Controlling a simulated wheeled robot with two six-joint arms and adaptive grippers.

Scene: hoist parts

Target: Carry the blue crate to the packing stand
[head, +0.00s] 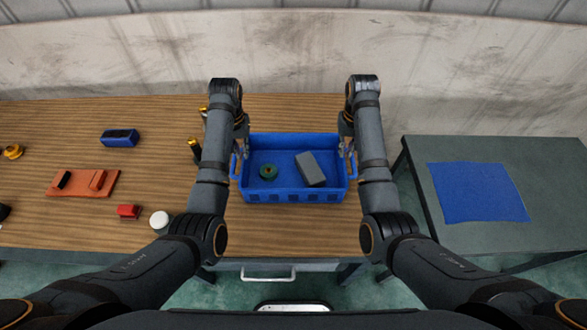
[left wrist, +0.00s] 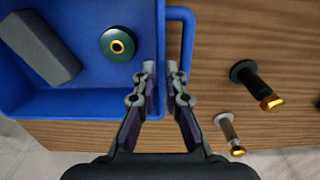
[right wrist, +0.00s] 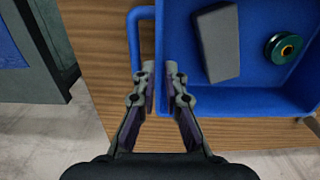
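The blue crate (head: 295,196) stands upright at the right end of the wooden table. It holds a green round part with a yellow centre (head: 268,172) and a grey block (head: 311,169). My left gripper (left wrist: 160,72) is at the crate's left side in the head view, one finger inside the wall and one in the handle loop. My right gripper (right wrist: 156,74) straddles the opposite wall the same way. Both look open, with narrow gaps beside the wall; firm contact does not show. The packing stand (head: 540,170) is the dark table at right, with a blue mat (head: 478,192) on it.
The wooden table (head: 60,120) bears a blue block (head: 119,138), an orange plate with parts (head: 84,183), a red part (head: 129,211) and a white round part (head: 160,220). A gap separates table and stand.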

